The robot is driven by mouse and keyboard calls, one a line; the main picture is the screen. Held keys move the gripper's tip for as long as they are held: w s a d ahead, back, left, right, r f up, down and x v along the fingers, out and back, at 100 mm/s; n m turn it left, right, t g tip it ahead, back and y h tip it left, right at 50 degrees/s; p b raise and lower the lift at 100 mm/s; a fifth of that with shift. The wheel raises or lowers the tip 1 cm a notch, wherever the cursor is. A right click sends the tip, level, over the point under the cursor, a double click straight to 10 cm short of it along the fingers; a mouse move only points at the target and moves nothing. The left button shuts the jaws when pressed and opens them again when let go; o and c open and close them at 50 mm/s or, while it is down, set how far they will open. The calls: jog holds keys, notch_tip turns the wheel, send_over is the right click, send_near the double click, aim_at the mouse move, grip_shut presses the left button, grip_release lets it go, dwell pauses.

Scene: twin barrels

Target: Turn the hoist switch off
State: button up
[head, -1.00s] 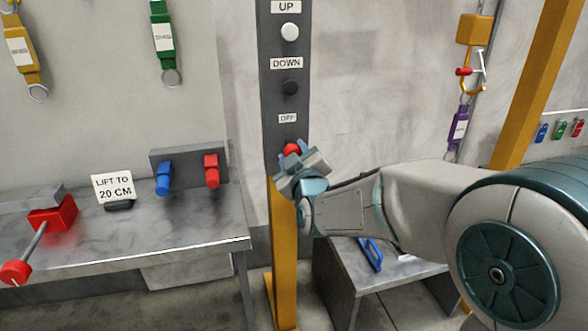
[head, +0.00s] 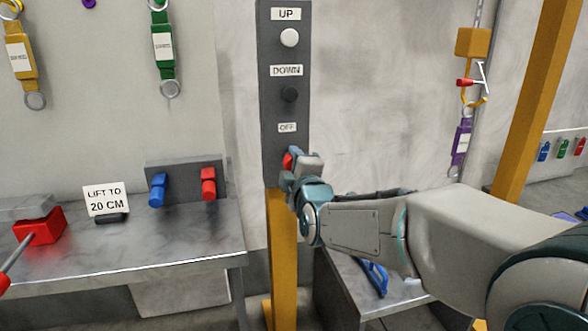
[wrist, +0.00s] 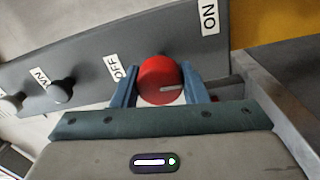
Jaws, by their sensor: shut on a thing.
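The red round hoist switch (wrist: 154,72) sits on the dark grey control panel (wrist: 60,62). In the head view only a sliver of the red switch (head: 287,161) shows, below the OFF label (head: 287,128). My gripper (wrist: 159,74) has its two blue fingers on either side of the switch and is shut on it. A pale mark on the switch runs from near its middle toward the right in the wrist view. There the OFF label (wrist: 115,67) is left of the switch and the ON label (wrist: 208,17) is upper right.
The white UP button (head: 289,38) and black DOWN button (head: 289,95) are higher on the panel. A yellow post (head: 282,250) carries the panel. A metal bench (head: 150,240) with blue and red handles stands left. The hoist hook (head: 474,90) hangs right.

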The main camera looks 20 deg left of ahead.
dwell(0.6)
jog(key=o, duration=1)
jog(key=shift+c, duration=0.2)
jog(key=v, duration=1.3)
jog(key=shift+s+d, duration=0.2)
jog(key=shift+s, duration=0.15)
